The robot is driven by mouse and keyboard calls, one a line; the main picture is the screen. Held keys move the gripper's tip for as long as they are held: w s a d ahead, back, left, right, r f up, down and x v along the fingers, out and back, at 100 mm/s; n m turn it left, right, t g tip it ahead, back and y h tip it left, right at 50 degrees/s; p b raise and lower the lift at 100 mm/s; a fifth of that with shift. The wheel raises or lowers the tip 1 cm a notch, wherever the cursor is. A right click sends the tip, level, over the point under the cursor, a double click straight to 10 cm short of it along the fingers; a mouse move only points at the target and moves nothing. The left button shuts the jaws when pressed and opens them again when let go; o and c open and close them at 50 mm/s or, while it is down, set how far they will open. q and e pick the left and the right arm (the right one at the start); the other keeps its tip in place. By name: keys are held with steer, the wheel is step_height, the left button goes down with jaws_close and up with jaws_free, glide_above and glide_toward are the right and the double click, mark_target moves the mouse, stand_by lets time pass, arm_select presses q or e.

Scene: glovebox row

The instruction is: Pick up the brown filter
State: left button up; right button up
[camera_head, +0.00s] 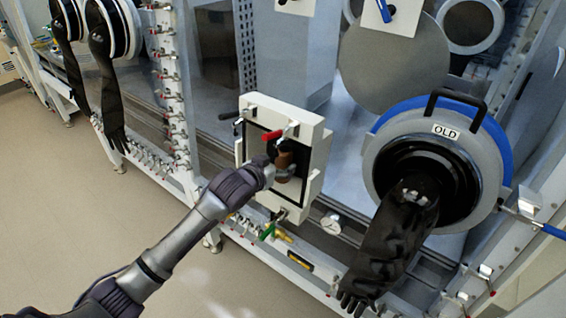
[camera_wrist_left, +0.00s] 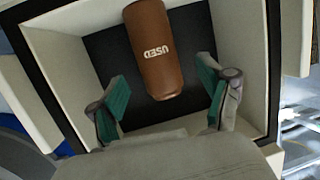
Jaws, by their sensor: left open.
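The brown filter (camera_wrist_left: 156,52) is a brown cylinder marked "USED". In the head view the filter (camera_head: 284,158) shows partly, just beyond my left gripper (camera_head: 278,168), at the box opening. My left gripper, in the wrist view (camera_wrist_left: 165,100), is open, with one green-padded finger on each side below the filter's near end. I see gaps between the pads and the filter. My right gripper is not in view.
To the right is a large round port marked "OLD" (camera_head: 446,131) with a black glove (camera_head: 392,250) hanging out. The floor (camera_head: 60,190) at left is clear.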

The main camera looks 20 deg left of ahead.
mark_target(280, 161)
arm_select(q)
steer(key=x, duration=0.2)
steer(key=p+x, duration=0.1)
steer(key=x, duration=0.1)
steer(key=shift+w+d+r, duration=0.1)
steer(key=shift+w+r, duration=0.1)
steer(key=shift+s, duration=0.1)
steer(key=shift+c, duration=0.2)
steer(key=shift+c, duration=1.3)
steer(key=c, duration=1.1)
